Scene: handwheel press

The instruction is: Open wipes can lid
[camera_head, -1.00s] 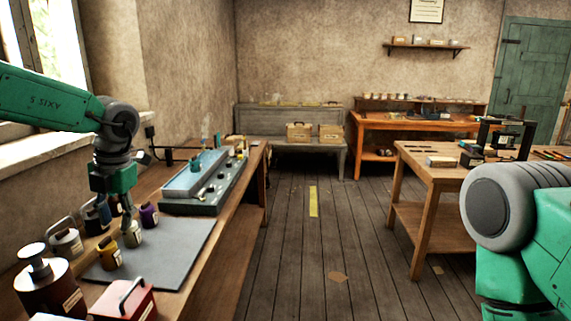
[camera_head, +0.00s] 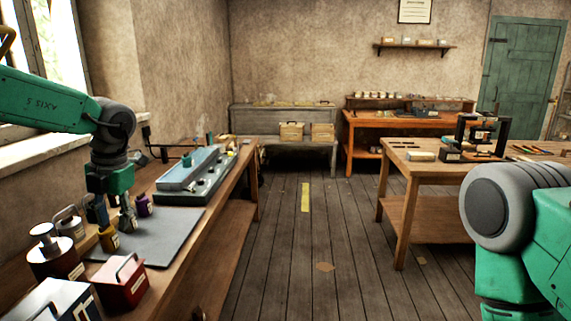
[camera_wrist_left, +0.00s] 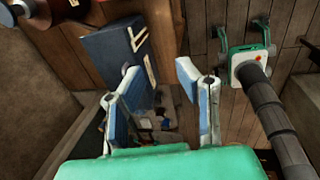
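My left gripper (camera_head: 112,212) hangs over the bench at the left, among small cans beside the grey mat (camera_head: 160,238). In the left wrist view its two fingers (camera_wrist_left: 168,108) are apart with nothing clearly held. A yellow can (camera_head: 108,237), a grey can (camera_head: 127,222) and a purple can (camera_head: 143,205) stand close to it. A dark red canister (camera_head: 54,262) with a silver top and a grey can with a handle (camera_head: 70,224) stand nearer the wall. I cannot tell which is the wipes can. What looks like my right gripper (camera_wrist_left: 243,38) shows in the left wrist view, prongs apart.
A red box with a handle (camera_head: 122,284) and a dark blue box (camera_head: 50,302) stand at the near end of the bench. A blue-grey panel unit (camera_head: 195,180) lies farther back. A wooden table (camera_head: 425,170) stands at the right.

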